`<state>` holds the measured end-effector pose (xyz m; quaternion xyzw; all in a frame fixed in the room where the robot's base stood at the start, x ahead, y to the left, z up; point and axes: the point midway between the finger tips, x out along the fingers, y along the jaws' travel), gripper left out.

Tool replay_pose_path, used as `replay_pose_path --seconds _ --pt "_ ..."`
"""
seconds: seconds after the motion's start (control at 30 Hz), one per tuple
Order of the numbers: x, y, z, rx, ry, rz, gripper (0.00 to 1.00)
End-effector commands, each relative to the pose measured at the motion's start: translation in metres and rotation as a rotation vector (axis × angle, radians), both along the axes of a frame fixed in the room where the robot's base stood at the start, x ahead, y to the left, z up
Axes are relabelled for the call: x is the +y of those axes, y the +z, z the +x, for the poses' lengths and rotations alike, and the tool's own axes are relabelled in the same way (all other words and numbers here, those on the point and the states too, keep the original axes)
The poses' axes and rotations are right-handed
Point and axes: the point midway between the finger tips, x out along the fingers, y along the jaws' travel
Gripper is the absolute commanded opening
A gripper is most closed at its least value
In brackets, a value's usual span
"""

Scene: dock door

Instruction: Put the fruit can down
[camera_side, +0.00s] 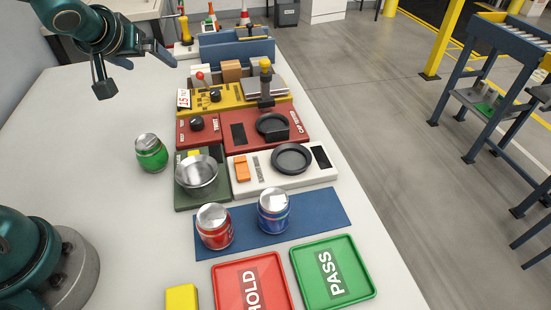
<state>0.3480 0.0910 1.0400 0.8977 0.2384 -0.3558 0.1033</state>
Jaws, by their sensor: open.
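A green can (151,152) with a silver lid stands on the white table, left of the dark green station. A red can (214,226) and a blue can (273,210) stand side by side on the blue mat (325,207). The labels are too small to tell which one is the fruit can. My gripper (134,74) is at the upper left, open and empty, raised above the table and apart from all the cans.
A red HOLD tray (285,302) and a green PASS tray (363,287) lie empty at the front, near a yellow block (181,297). A silver bowl (196,173), a black round dish (291,158) and red and yellow panels line the table's right side. The table's left middle is clear.

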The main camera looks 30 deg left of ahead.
Motion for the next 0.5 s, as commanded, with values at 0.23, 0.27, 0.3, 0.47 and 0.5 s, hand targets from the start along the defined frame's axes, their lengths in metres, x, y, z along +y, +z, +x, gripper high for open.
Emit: replay_pose_path --seconds 0.23,0.27,0.3,0.47,0.5 --pt "-0.041 -0.019 -0.061 0.2 0.17 -0.157 1.0" --pt "-0.045 -0.021 -0.067 0.221 0.184 -0.171 1.0" --pt "-0.05 -0.023 -0.075 0.248 0.201 -0.189 1.0" --pt "-0.071 -0.028 -0.105 0.351 0.254 -0.251 1.0" --pt "-0.069 -0.038 -0.105 0.355 0.256 -0.246 1.0"
